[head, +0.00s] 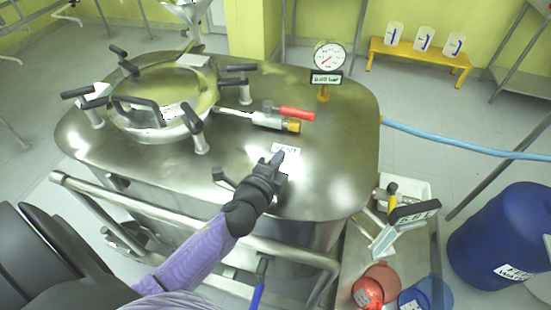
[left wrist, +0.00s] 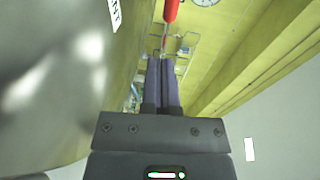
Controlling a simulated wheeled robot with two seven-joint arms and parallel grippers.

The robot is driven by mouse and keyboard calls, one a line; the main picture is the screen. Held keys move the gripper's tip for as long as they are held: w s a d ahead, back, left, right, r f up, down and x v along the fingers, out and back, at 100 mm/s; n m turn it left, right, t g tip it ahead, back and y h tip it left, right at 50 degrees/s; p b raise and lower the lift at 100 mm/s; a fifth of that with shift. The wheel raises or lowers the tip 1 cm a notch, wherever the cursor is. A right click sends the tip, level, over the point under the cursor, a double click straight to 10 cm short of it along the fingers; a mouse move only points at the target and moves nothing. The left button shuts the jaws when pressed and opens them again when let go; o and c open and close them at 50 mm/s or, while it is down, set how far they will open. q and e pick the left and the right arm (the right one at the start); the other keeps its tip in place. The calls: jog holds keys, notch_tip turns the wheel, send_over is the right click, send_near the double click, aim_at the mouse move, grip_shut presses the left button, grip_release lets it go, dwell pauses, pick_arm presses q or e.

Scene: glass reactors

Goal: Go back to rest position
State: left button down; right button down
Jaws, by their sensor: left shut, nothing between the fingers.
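My left gripper (head: 277,157) reaches in from the lower left over the near part of the steel reactor lid (head: 340,130). Its fingers are together with nothing between them, and they also show closed in the left wrist view (left wrist: 162,68). The fingertips are close to a white label on the lid, below the valve with the red handle (head: 296,113). The red handle also shows beyond the fingertips in the left wrist view (left wrist: 171,10). Whether the fingers touch the lid I cannot tell. My right gripper is in neither view.
A round hatch with black clamp handles (head: 140,109) and a pressure gauge (head: 330,56) stand on the lid. A steel rail (head: 190,217) runs along the near side. At right are a scale display (head: 414,212), red and blue containers, a blue drum (head: 505,240) and a blue hose (head: 460,145).

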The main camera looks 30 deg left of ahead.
pick_arm(q)
jog(key=shift+s+d+r, duration=0.1)
jog(key=shift+s, duration=0.45)
jog(key=s+n+g, duration=0.1)
jog(key=n, duration=0.1)
jog(key=s+f+n+g+y, duration=0.1)
jog(key=n, duration=0.1)
jog(key=s+a+n+y, duration=0.1)
jog(key=shift+s+f+n+g, duration=0.15)
jog(key=shift+s+n+g, duration=0.15)
jog(key=shift+n+g, duration=0.1)
jog(key=s+d+f+n+g+h, duration=0.2)
jog(key=s+d+n+g, duration=0.25)
jog(key=s, duration=0.45)
jog(key=s+d+f+n+g+h, duration=0.1)
jog(key=s+d+n+g+h, duration=0.15)
jog(key=s+n+g, duration=0.45)
jog(key=s+f+m, duration=0.1)
jog(key=s+f, duration=0.2)
jog(key=f, duration=0.7)
jog(key=s+f+m, duration=0.2)
jog(key=f, duration=0.7)
jog(key=s+a+f+g+y, duration=0.1)
jog(key=s+a+f, duration=0.2)
jog(key=s+f, duration=0.6)
jog(key=s, duration=0.4)
jog(key=shift+f, duration=0.15)
jog(key=shift+g, duration=0.25)
